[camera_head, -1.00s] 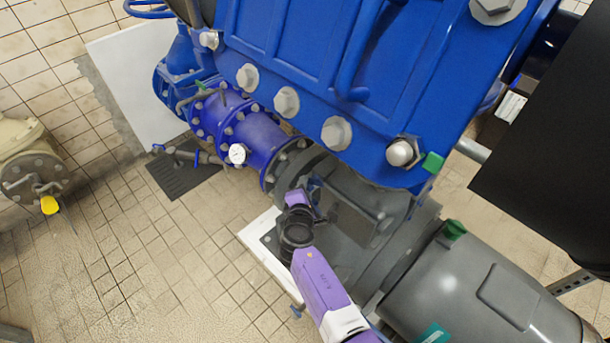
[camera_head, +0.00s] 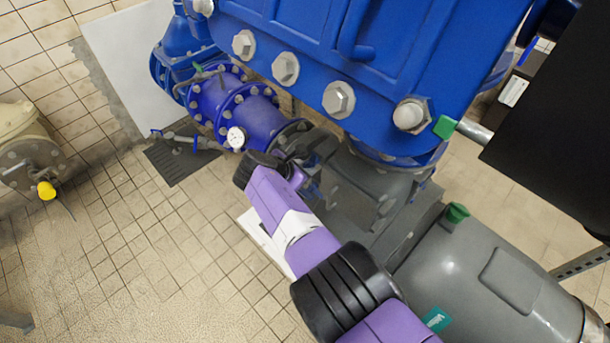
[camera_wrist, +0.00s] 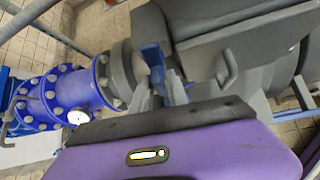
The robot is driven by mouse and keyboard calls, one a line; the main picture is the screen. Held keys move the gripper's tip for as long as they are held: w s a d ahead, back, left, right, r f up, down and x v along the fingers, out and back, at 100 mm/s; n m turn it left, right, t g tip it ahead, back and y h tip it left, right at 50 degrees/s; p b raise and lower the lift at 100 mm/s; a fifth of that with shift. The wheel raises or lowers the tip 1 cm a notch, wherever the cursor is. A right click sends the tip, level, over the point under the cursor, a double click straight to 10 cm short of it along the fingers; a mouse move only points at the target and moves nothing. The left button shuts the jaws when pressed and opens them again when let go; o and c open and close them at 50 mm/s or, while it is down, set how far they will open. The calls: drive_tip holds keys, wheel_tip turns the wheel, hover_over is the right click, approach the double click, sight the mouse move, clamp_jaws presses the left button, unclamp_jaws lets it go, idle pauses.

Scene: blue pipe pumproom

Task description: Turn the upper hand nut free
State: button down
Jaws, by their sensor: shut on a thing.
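My gripper (camera_wrist: 165,92) is at the side of the grey pump casing (camera_wrist: 215,50), below the big blue housing (camera_head: 370,70). In the wrist view its grey fingers are close together around a small blue piece (camera_wrist: 154,58), which looks like the upper hand nut. The fingers hide part of it, so its thread and exact seating cannot be made out. In the head view my purple arm covers most of the gripper (camera_head: 312,180), and the nut cannot be told apart there. No second hand nut is clearly visible.
A purple-blue flanged pipe (camera_head: 235,105) with a white gauge (camera_head: 236,137) runs left of the pump. A grey motor (camera_head: 490,265) lies at right. A black panel (camera_head: 560,130) stands at upper right.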

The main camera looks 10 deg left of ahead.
drive_tip(key=shift+f+n+g+h+b, duration=0.1)
drive_tip(key=shift+n+g+h+b, duration=0.4)
drive_tip(key=shift+b, duration=1.4)
drive_tip(key=c, duration=1.5)
unclamp_jaws()
drive_tip(key=shift+s+a+r+p, duration=0.2)
drive_tip(key=shift+r+p, duration=0.3)
drive_tip(key=shift+p, duration=0.1)
drive_tip(key=p+v, duration=0.6)
drive_tip(key=shift+s+a+r, duration=0.15)
drive_tip(key=shift+s+a, duration=0.05)
drive_tip(key=shift+s, duration=0.1)
